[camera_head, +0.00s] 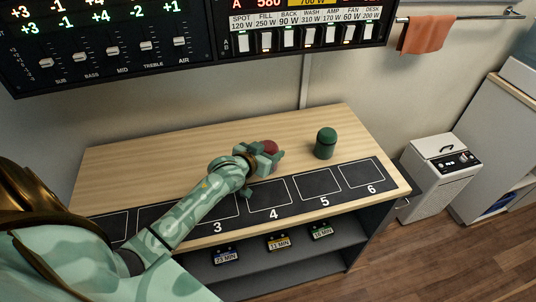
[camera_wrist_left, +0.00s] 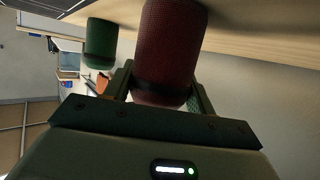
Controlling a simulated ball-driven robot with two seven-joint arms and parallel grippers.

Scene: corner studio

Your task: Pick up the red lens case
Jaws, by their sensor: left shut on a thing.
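The red lens case (camera_head: 270,147), a dark red rounded cylinder, stands over the wooden table behind slot 4 of the black strip. My left gripper (camera_head: 262,157) is shut on it and hides much of it in the head view. In the left wrist view the red case (camera_wrist_left: 168,50) stands between the two fingers of my left gripper (camera_wrist_left: 163,90). I cannot tell whether its base touches the table. My right gripper is not in view.
A green case (camera_head: 325,143) of similar shape stands to the right on the wooden table (camera_head: 165,160). A black strip with numbered slots (camera_head: 314,187) runs along the front edge. The table's left back part is clear. A control panel (camera_head: 120,40) hangs above.

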